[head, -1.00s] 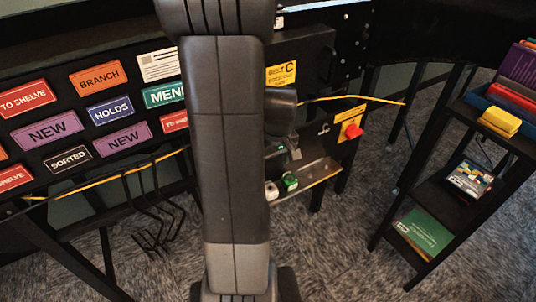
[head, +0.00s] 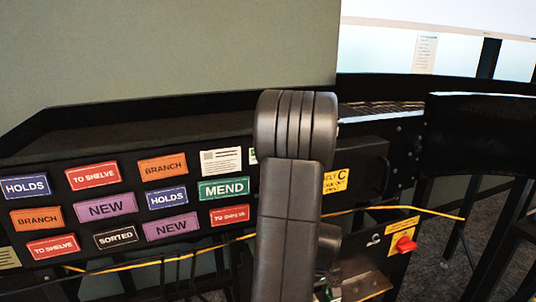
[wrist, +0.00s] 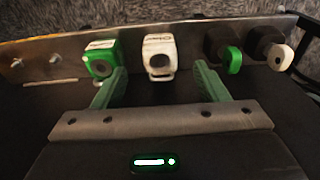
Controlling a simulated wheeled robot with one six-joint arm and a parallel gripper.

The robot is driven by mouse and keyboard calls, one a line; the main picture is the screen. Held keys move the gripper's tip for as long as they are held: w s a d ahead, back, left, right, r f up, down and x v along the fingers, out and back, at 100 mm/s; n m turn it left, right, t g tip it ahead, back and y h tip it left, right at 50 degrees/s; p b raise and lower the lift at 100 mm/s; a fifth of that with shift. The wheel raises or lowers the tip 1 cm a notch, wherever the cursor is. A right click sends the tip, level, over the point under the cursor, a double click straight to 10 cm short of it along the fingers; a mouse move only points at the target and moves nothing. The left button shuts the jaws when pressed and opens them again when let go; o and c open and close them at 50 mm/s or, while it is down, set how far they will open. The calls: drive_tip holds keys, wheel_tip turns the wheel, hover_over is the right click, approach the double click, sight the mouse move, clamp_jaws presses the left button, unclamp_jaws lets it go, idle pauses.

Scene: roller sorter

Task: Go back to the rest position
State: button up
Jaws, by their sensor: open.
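In the wrist view my gripper (wrist: 160,84) is open, its two green fingers spread apart with nothing between them. Beyond the fingertips is a metal plate (wrist: 40,66) carrying a green block (wrist: 100,60) near the left finger and a white block (wrist: 159,56) ahead of the gap. I cannot tell whether the left fingertip touches the green block. In the head view my own dark arm stands in the middle and hides part of the sorter; the gripper itself cannot be made out there.
A green-handled knob (wrist: 230,60) and a white-handled knob (wrist: 277,55) sit at the plate's right. In the head view a sign-covered black panel (head: 130,180) is at left. A red button (head: 404,244) and a yellow cable (head: 440,213) are right of my arm.

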drive_tip(key=f, duration=0.4)
drive_tip(key=shift+w+a+f+b, duration=0.1)
drive_tip(key=shift+w+f+b, duration=0.2)
drive_tip(key=shift+f+b, duration=0.1)
drive_tip(key=shift+r, duration=0.15)
wheel_tip(320, 180, up, 14)
drive_tip(key=s+p, duration=0.2)
drive_tip(key=p, duration=0.1)
drive_tip(key=f+b, duration=0.1)
drive_tip(key=f, duration=0.3)
drive_tip(key=w+f+b, duration=0.1)
drive_tip(key=f, duration=0.4)
drive_tip(key=f+b, duration=0.1)
drive_tip(key=f, duration=0.4)
drive_tip(key=shift+w, duration=0.4)
wheel_tip(320, 180, up, 3)
drive_tip(key=p, duration=0.3)
drive_tip(key=shift+f, duration=0.15)
drive_tip(key=shift+w+r+p, duration=0.1)
drive_tip(key=shift+r+p, duration=1.15)
drive_tip(key=shift+r, duration=0.55)
